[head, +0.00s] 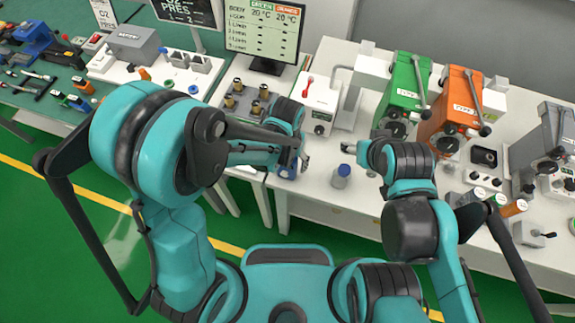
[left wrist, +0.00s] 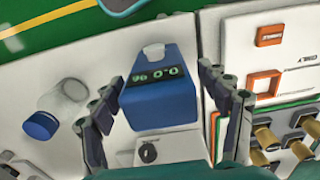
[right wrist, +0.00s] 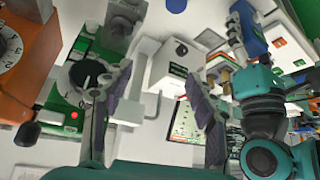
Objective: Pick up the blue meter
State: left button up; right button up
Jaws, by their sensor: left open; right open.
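The blue meter (left wrist: 160,100), a small blue box with a dark display and green digits, stands between the two fingers of my left gripper (left wrist: 165,95) in the left wrist view. The fingers are open with gaps on both sides. In the head view the meter (head: 287,166) is partly hidden by my left gripper (head: 290,158) at the table's front edge. The right wrist view shows a blue body (right wrist: 250,30), apparently the meter, beside my left arm. My right gripper (head: 358,158) is open and empty above the white table; its fingers also show in the right wrist view (right wrist: 155,88).
A clear bottle with a blue cap (head: 341,176) stands right of the meter. Behind are a white box (head: 319,108), a monitor (head: 262,30) and brass fittings (head: 240,95). Green (head: 405,85) and orange (head: 450,100) vaporizers stand to the right. Table space around the bottle is clear.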

pick_arm(q)
jog(key=c, duration=1.6)
